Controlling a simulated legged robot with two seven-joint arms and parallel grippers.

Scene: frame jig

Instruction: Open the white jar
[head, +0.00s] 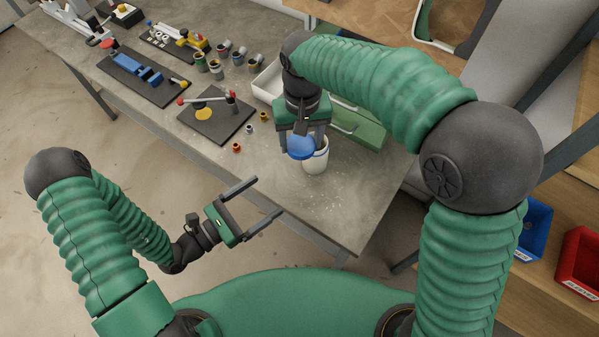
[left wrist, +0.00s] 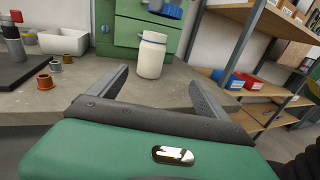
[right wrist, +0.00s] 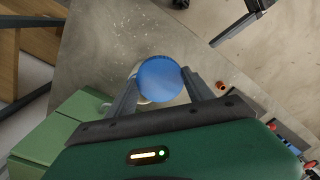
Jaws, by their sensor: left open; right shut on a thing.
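The white jar (head: 316,161) stands upright near the table's front right corner. It also shows in the left wrist view (left wrist: 151,57). My right gripper (head: 302,139) is shut on the round blue lid (head: 300,148), which is off the jar, held above its rim. In the right wrist view the lid (right wrist: 160,79) sits between the fingertips and hides most of the jar. My left gripper (head: 268,195) is open and empty, in front of the table edge and apart from the jar. In the left wrist view the jar appears beyond its fingers.
A green drawer cabinet (head: 362,128) stands right behind the jar, with a white bin (head: 267,82) beside it. A dark board with a red-handled lever (head: 218,115) and small orange and dark parts lie to the left. The table's front right corner is clear.

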